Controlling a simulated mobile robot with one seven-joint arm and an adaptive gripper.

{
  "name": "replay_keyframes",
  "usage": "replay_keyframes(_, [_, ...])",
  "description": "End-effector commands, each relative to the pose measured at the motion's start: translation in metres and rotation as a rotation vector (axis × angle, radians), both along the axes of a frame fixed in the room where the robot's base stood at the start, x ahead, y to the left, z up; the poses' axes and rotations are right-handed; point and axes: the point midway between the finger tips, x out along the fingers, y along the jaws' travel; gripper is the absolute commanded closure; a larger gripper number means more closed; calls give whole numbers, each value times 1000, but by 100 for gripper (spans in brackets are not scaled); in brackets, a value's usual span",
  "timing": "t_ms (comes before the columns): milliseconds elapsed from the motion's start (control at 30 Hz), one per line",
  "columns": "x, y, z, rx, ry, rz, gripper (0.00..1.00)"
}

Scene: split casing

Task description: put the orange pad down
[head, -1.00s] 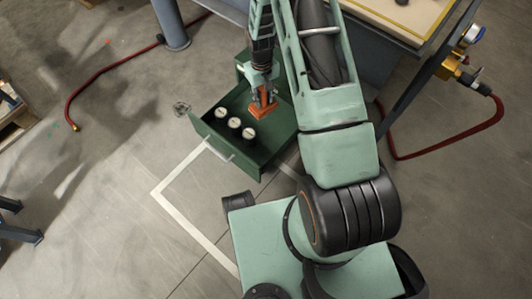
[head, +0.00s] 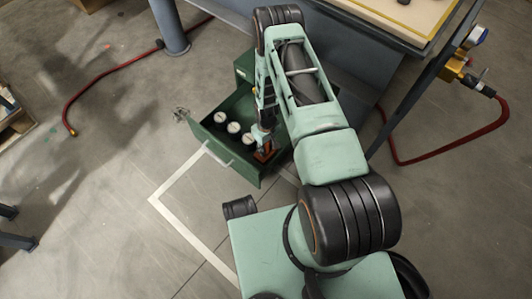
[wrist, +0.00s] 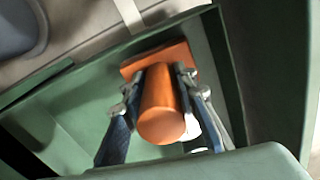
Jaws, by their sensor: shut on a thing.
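The orange pad (wrist: 160,110) has a round, upright grip on a flat, squarish base, and it fills the middle of the wrist view. My gripper (wrist: 158,82) is shut on the round grip, with one finger on each side. In the head view my gripper (head: 264,146) is down inside the open green drawer (head: 224,156), at its right side, and part of the orange pad (head: 264,155) shows below it. I cannot tell whether the base touches the drawer floor.
Three dark cylinders with white tops (head: 233,127) stand in a row in the drawer, left of my gripper. The drawer wall is close to the pad. A blue-grey workbench leg (head: 170,25) and red hose (head: 84,88) are farther back.

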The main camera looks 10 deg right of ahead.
Motion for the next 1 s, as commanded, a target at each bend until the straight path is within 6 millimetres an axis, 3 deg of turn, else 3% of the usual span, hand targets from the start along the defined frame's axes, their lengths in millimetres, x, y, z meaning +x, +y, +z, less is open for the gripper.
replay_keyframes(200, [0, 0, -32, 0, 0, 0, 93])
replay_keyframes(600, [0, 0, -36, 0, 0, 0, 93])
replay_keyframes(633, [0, 0, -36, 0, 0, 0, 70])
replay_keyframes(767, [0, 0, -36, 0, 0, 0, 56])
replay_keyframes(1000, [0, 0, -36, 0, 0, 0, 56])
